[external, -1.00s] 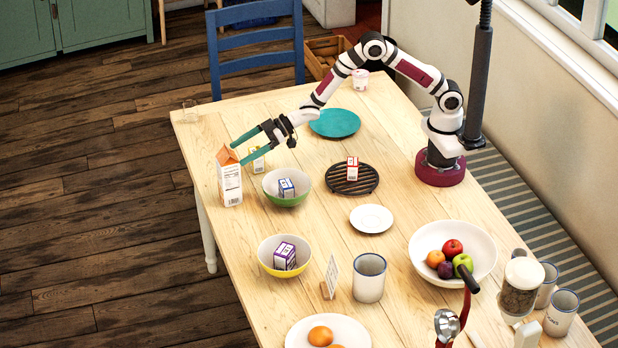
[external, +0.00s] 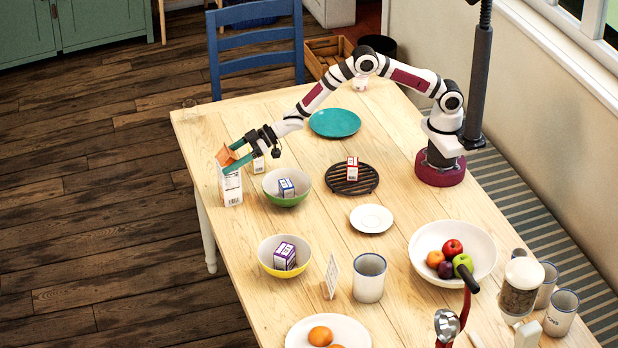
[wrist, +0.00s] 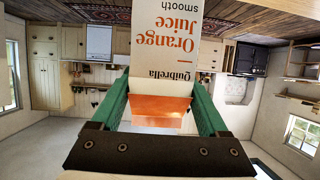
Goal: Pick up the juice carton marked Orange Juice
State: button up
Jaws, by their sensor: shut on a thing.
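The juice carton (external: 231,186) is tall and white with an orange gable top, and stands upright at the table's left edge. In the wrist view the carton (wrist: 165,45) reads "Orange Juice" and "smooth", upside down, with its orange top between the fingers. My gripper (external: 231,160) has teal fingers and is shut on the upper part of the carton; it also shows in the wrist view (wrist: 160,100). The fingers hide part of the carton's top in the external view.
A green bowl (external: 271,196) with a small box is close by. A yellow bowl (external: 266,265), a black trivet (external: 338,185) with a small carton and a teal plate (external: 334,122) lie farther off.

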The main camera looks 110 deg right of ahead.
grip_shut()
jog(key=shift+r, duration=0.1)
